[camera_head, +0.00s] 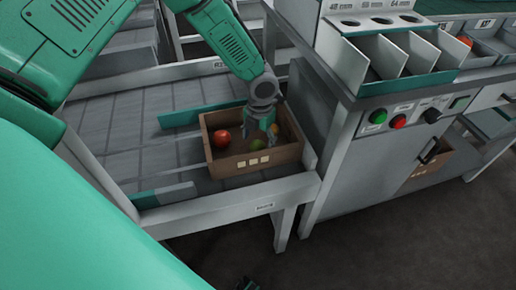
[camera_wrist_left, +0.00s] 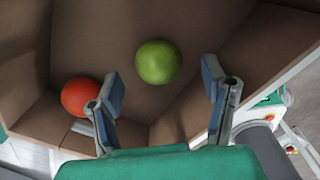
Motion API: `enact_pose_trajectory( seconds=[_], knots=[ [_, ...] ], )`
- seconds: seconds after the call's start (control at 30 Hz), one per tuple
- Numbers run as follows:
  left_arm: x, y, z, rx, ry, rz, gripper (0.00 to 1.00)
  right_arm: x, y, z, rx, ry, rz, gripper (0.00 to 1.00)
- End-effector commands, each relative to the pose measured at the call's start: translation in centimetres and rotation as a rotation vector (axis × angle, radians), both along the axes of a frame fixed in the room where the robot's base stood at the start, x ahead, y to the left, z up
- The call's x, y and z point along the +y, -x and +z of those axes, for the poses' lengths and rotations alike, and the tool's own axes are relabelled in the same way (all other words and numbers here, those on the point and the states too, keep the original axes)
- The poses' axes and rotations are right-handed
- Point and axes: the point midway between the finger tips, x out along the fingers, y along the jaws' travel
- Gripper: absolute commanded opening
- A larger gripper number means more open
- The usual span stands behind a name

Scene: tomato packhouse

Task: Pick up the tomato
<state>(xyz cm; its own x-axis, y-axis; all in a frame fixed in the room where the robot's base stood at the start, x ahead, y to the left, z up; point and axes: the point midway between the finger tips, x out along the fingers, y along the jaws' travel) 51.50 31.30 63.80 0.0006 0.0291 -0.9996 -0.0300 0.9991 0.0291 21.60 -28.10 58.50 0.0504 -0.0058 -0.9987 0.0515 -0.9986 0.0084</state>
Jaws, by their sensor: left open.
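A brown open box (camera_head: 226,167) stands on the grey conveyor. In the head view a red tomato (camera_head: 221,138) lies at its left and a green tomato (camera_head: 257,144) near its front. A yellow-orange thing (camera_head: 275,129) shows partly behind my left gripper (camera_head: 262,132), which reaches down into the box. In the left wrist view the green tomato (camera_wrist_left: 158,62) lies on the box floor, beyond and between the open fingers (camera_wrist_left: 162,86). The red tomato (camera_wrist_left: 80,97) lies left of them, partly behind the left finger. The fingers hold nothing. A small dark piece at the head view's bottom edge may be my right gripper.
The box walls (camera_wrist_left: 205,40) surround the fingers. A grey cabinet (camera_head: 350,175) with buttons and a sorting rack (camera_head: 375,60) stands close on the right. A green guide bar (camera_head: 195,113) crosses the conveyor (camera_head: 110,130) behind the box. The conveyor left of the box is clear.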

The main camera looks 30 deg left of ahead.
Motion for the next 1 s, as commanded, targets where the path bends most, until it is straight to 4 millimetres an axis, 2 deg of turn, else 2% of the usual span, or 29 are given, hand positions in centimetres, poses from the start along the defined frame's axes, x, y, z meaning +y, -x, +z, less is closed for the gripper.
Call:
enact_pose_trajectory(
  seconds=[0.03,0.2,0.47,0.5,0.57,0.6,1.0],
  knots=[
    [0.1,0.1,-1.2,0.004,0.0,0.001,0.67,0.0,0.0,-0.6,0.0,0.0,0.0,0.0],
    [0.4,0.0,-3.7,0.003,0.001,0.0,0.67,0.0,0.0,-1.4,0.0,0.0,0.0,0.0],
    [0.4,0.0,-3.9,0.0,0.002,0.0,0.67,0.0,0.0,-1.3,0.0,0.0,0.0,0.0],
    [0.4,0.0,-3.9,0.0,0.002,0.0,0.53,0.0,0.0,-1.3,0.0,0.0,0.0,0.0],
    [0.4,0.0,-3.9,0.0,0.002,0.0,0.32,0.0,0.0,-1.3,0.0,0.0,0.0,0.0],
    [0.3,0.0,-3.9,0.0,0.001,0.0,0.26,0.0,0.0,-1.3,0.0,0.0,0.0,0.0],
    [0.4,-0.1,-3.6,-0.001,0.002,0.0,0.25,0.0,0.0,-1.2,0.0,0.0,0.0,0.0]
  ],
)
